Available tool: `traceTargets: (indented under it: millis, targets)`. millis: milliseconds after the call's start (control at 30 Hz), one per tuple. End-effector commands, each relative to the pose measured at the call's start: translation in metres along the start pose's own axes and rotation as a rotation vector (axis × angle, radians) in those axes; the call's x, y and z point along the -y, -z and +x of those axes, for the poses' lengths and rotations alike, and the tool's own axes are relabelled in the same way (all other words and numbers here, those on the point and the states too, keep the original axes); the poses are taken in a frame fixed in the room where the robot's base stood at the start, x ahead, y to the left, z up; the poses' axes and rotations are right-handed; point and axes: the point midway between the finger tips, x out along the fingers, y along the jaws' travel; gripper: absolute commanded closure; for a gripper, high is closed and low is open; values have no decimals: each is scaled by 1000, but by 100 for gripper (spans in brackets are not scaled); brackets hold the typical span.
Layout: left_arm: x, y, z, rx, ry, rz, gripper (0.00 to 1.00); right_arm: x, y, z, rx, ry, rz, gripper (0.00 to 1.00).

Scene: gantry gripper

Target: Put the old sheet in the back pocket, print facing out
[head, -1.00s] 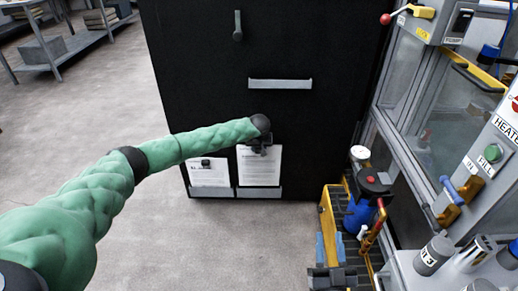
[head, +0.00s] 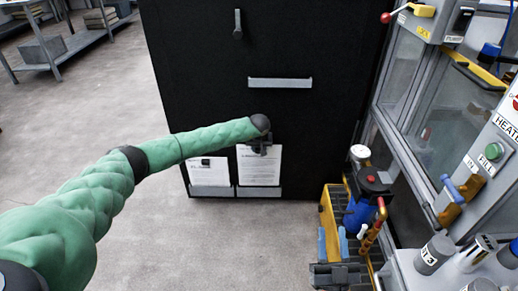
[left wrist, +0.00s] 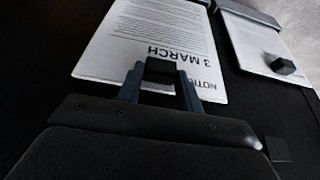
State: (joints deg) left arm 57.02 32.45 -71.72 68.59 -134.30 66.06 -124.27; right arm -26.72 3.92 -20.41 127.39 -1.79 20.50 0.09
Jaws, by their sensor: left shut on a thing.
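A printed white sheet (head: 259,166) stands against the black panel, its lower edge at the right pocket (head: 259,192). In the left wrist view this sheet (left wrist: 140,35) reads "NOTICE" and "3 MARCH", print facing out. My left gripper (head: 262,146) is at its top edge. Its fingers (left wrist: 160,82) are shut on a small black magnet-like block (left wrist: 161,70) at the sheet's top. A second printed sheet (head: 207,174) is at the left pocket (head: 211,191), with a similar black block on it. Which sheet is old is not clear.
An empty grey holder (head: 280,84) is higher on the black panel (head: 200,80). A yellow crate (head: 328,208) and a blue canister (head: 358,215) stand right of the pockets. A machine with glass doors (head: 405,80) fills the right.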

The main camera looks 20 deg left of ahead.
Motion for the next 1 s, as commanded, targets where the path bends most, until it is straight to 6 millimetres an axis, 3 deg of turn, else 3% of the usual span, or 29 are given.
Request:
traceTargets:
  millis: [1000]
  targets:
    - [0,0,0,-1,0,0,100,0,-6,-3,4,-1,1,64]
